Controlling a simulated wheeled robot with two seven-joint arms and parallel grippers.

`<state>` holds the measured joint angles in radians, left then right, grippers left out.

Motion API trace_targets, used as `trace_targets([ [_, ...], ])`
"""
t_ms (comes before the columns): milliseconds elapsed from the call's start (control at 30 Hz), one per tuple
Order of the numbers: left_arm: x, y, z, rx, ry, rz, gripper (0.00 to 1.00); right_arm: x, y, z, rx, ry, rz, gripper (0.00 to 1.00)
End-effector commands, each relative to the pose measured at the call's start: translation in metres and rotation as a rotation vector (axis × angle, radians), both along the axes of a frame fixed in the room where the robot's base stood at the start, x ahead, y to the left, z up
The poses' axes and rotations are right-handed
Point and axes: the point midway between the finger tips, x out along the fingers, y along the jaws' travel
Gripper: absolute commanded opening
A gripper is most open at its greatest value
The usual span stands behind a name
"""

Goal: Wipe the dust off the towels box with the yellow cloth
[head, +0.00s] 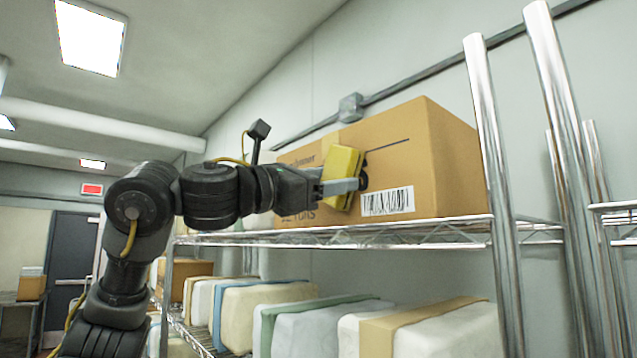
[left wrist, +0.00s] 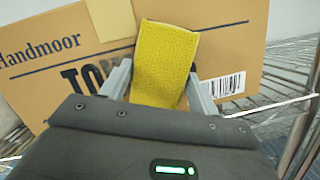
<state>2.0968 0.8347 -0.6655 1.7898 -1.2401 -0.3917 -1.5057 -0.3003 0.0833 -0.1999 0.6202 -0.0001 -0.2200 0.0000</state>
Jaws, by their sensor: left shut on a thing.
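The towels box (head: 430,150) is a brown cardboard carton on the upper wire shelf. Its printed front and barcode also show in the left wrist view (left wrist: 247,60). My left gripper (head: 350,186) is shut on the yellow cloth (head: 343,165), a folded pad. In the left wrist view the cloth (left wrist: 165,62) sits between the two fingers, in front of the box's printed face and covering part of the large lettering. I cannot tell whether the cloth touches the box. No dust is clearly visible on the parts of the box I see. My right gripper is not in view.
The wire shelf (head: 380,234) has shiny metal posts (head: 497,180) to the right of the box. Wrapped white bundles (head: 330,328) with coloured bands fill the shelf below. A conduit with a grey junction box (head: 351,107) runs along the wall behind.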

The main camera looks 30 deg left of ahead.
Motion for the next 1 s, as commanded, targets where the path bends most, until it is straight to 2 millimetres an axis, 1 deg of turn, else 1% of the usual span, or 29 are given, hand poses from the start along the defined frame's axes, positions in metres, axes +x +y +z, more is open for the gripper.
trace_targets([
  [33, -0.001, -0.006, 0.0, 0.002, 0.001, -0.002, 0.43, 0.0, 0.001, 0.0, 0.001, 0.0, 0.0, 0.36],
  [200, -0.003, -0.015, 0.0, 0.001, 0.001, 0.0, 0.43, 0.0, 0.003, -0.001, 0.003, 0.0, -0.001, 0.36],
  [567, -0.002, -0.015, -0.001, 0.0, 0.002, 0.0, 0.43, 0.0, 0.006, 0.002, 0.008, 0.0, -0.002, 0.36],
  [667, -0.001, -0.01, -0.001, -0.001, 0.004, 0.002, 0.43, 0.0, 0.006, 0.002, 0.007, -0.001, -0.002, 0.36],
  [900, 0.005, 0.013, -0.001, -0.002, 0.004, 0.003, 0.43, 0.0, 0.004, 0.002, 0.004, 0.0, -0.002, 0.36],
  [1000, 0.007, 0.019, -0.001, -0.002, 0.005, 0.001, 0.43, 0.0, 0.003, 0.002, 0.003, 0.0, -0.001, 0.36],
])
